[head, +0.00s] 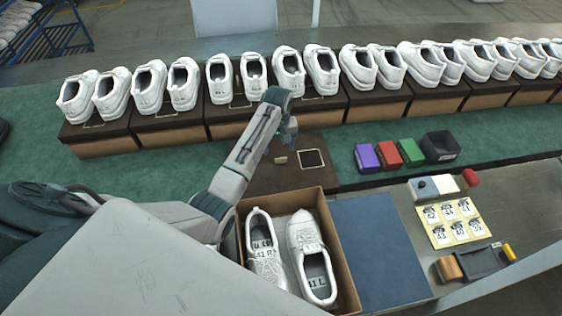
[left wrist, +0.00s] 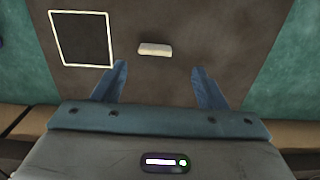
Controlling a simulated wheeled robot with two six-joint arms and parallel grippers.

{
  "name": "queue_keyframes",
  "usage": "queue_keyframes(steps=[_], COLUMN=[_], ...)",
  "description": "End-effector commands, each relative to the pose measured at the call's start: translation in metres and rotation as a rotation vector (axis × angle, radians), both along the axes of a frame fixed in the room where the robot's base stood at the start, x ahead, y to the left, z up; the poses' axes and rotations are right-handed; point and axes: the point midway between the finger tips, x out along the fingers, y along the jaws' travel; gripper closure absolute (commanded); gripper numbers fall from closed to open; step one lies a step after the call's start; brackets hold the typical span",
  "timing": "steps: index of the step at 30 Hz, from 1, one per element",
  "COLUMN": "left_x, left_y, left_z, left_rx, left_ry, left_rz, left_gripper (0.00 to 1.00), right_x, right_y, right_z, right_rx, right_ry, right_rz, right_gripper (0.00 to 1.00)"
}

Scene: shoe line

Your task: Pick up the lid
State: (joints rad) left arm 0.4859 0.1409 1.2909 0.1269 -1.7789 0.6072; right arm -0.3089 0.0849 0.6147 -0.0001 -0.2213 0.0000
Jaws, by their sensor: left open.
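The lid (head: 312,178) is a flat dark brown panel with a pale-outlined square and a small light tab. It lies on the green belt just behind the open shoe box. In the left wrist view the lid (left wrist: 190,25) fills the middle, with the tab (left wrist: 155,49) ahead of the fingers. My left gripper (head: 290,136) hangs over the far part of the lid. In the left wrist view its fingers (left wrist: 159,85) are apart with nothing between them. I cannot tell the exact height above the lid. My right gripper is not in view.
The open box (head: 348,274) holds two white shoes (head: 310,256). A blue-grey panel (head: 375,240) lies to its right. Purple, red and green blocks (head: 389,154) stand right of the lid. Shoes on brown boxes (head: 240,120) line the back, close behind my left gripper.

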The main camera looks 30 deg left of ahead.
Motion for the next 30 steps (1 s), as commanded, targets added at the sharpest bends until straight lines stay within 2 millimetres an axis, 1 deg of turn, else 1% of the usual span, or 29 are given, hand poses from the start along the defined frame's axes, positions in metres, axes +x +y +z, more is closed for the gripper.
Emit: queue_keyframes(steps=[2, 7, 9, 11, 15, 20, 21, 26, 27, 28, 30], left_x=[-0.001, -0.003, -0.002, -0.002, -0.002, -0.002, -0.002, -0.002, -0.002, -0.002, -0.002], left_y=[-0.002, -0.011, -0.009, -0.009, -0.009, -0.009, -0.009, -0.009, -0.009, -0.009, -0.009], left_z=[-0.005, -0.029, -0.04, -0.046, -0.052, -0.052, -0.052, -0.052, -0.052, -0.052, -0.052], left_rx=[-0.001, -0.002, -0.001, 0.0, 0.0, 0.0, 0.0, 0.0, 0.0, 0.0, 0.0], left_ry=[0.003, 0.006, 0.004, 0.004, 0.0, 0.0, 0.0, 0.0, 0.0, 0.0, 0.0], left_rz=[0.0, -0.001, -0.001, -0.001, -0.001, -0.001, -0.001, -0.001, -0.001, -0.001, -0.001], left_gripper=[0.35, 0.35, 0.35, 0.35, 0.35, 0.35, 0.42, 0.74, 0.82, 0.84, 0.84], right_x=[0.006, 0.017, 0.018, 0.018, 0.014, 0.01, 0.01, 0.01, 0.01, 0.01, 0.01], right_y=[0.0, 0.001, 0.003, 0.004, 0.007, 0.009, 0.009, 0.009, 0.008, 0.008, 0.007], right_z=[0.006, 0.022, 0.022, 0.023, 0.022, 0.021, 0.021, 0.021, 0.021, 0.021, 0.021], right_rx=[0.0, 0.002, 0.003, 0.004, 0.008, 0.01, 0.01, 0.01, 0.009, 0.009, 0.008], right_ry=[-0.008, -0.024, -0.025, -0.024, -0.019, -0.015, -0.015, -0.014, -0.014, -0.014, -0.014], right_rz=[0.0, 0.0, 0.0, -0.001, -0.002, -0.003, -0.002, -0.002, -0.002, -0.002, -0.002], right_gripper=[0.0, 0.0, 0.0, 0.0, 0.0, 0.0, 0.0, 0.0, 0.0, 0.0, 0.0])
